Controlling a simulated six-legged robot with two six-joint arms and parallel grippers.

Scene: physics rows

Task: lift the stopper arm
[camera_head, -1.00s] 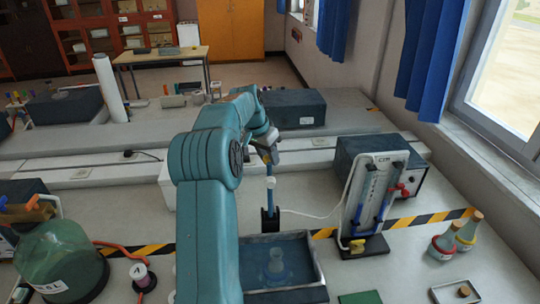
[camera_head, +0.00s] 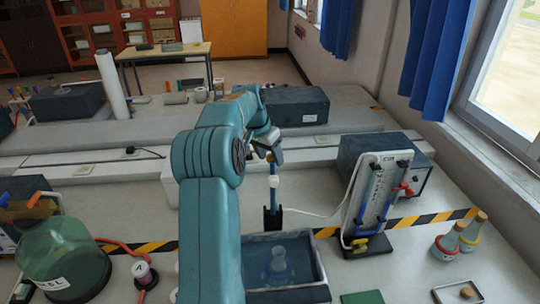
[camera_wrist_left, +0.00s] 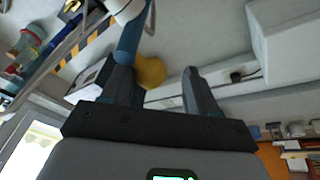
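A slim upright stand with a blue rod (camera_head: 273,183), a white collar and a black base (camera_head: 271,219) is on the bench in the middle of the head view. A yellow knob (camera_head: 270,157) is at its top. My left gripper (camera_head: 268,147) is at the knob, partly hidden by its own arm. In the left wrist view, the fingers (camera_wrist_left: 157,72) are apart. The yellow knob (camera_wrist_left: 150,71) is between them, closer to the left-hand finger, beside the blue rod (camera_wrist_left: 130,42). I cannot tell whether it touches that finger. My right gripper is out of view.
A dark tray (camera_head: 317,262) holding a small flask (camera_head: 278,265) is in front of the stand. A white panel with tubes (camera_head: 378,195) and a dark box (camera_head: 350,150) are to the right. A green-tinted bottle (camera_head: 60,260) is at left.

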